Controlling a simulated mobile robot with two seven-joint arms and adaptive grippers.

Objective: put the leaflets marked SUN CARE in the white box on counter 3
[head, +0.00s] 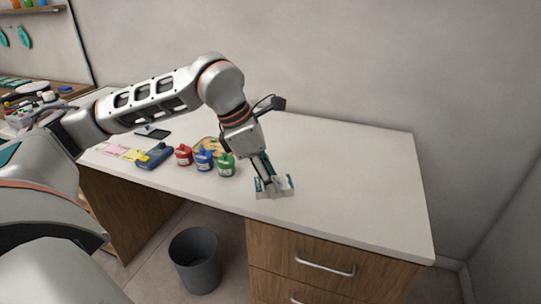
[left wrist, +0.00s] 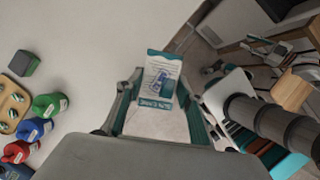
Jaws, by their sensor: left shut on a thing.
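My left gripper (head: 272,187) is low over the front part of the white counter, right of the coloured containers. It is shut on a leaflet (left wrist: 161,78), white and teal with a blue picture, which shows between the fingers in the left wrist view. A pale flat surface (left wrist: 155,124) lies between the leaflet and the wrist. In the head view the fingers hide most of what is held, and I cannot tell whether it touches the counter. I cannot make out a white box for leaflets. My right gripper is not in view.
Red (head: 184,155), blue (head: 204,160) and green (head: 226,165) containers stand left of the gripper, with a wooden tray (head: 207,143) behind. The counter (head: 365,180) is clear to the right. A grey bin (head: 195,262) stands on the floor. A cluttered counter lies far left.

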